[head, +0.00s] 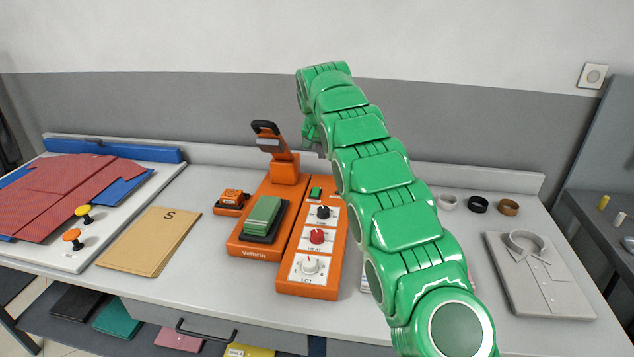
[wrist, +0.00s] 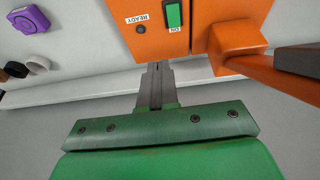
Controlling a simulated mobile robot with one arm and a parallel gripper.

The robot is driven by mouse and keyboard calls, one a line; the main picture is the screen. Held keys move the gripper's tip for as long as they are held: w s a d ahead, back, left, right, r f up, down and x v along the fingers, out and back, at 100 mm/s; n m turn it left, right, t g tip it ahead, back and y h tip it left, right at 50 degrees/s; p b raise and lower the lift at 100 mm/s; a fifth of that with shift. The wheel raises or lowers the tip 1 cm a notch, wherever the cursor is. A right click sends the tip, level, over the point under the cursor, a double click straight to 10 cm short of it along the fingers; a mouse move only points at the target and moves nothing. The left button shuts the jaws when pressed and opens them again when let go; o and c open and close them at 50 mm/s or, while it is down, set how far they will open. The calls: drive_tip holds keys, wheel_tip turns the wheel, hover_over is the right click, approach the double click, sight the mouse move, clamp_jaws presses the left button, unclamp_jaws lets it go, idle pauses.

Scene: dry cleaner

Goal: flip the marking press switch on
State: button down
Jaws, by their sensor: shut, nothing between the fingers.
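The orange marking press (head: 260,230) stands on the counter, with its control panel (head: 333,262) on its right side. The green rocker switch (head: 316,193) is at the panel's far end, above three knobs. In the wrist view the switch (wrist: 173,15) is at the top, with an "ON" label beside it and a small dark "READY" lamp (wrist: 140,28) to its left. I cannot tell which way the rocker is tipped. My gripper (wrist: 157,66) is shut and empty. Its tips appear near the panel edge, below the switch; contact cannot be told. In the head view its fingertips are hidden.
The press's raised black-topped handle (head: 266,128) stands left of my arm. A small orange stamp pad (head: 232,200) lies left of the press. Tape rolls (head: 478,205) and a folded grey shirt (head: 540,275) are to the right. A tan folder (head: 150,240) lies left.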

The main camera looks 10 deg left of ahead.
sight(317, 188)
drive_tip(key=shift+w+a+f, duration=0.25)
drive_tip(key=shift+a+f, duration=0.1)
drive_tip(key=shift+a, duration=0.3)
drive_tip(key=shift+w+a+f, duration=0.25)
drive_tip(key=shift+a+f, duration=0.1)
drive_tip(key=shift+a, duration=0.25)
drive_tip(key=shift+f, duration=0.1)
drive_tip(key=x, duration=1.3)
drive_tip(key=shift+a+f, duration=0.1)
drive_tip(key=shift+f, duration=0.3)
drive_tip(key=shift+w+f, duration=0.1)
drive_tip(key=shift+f, duration=0.1)
drive_tip(key=shift+s+r, duration=0.2)
drive_tip(key=shift+s, duration=0.6)
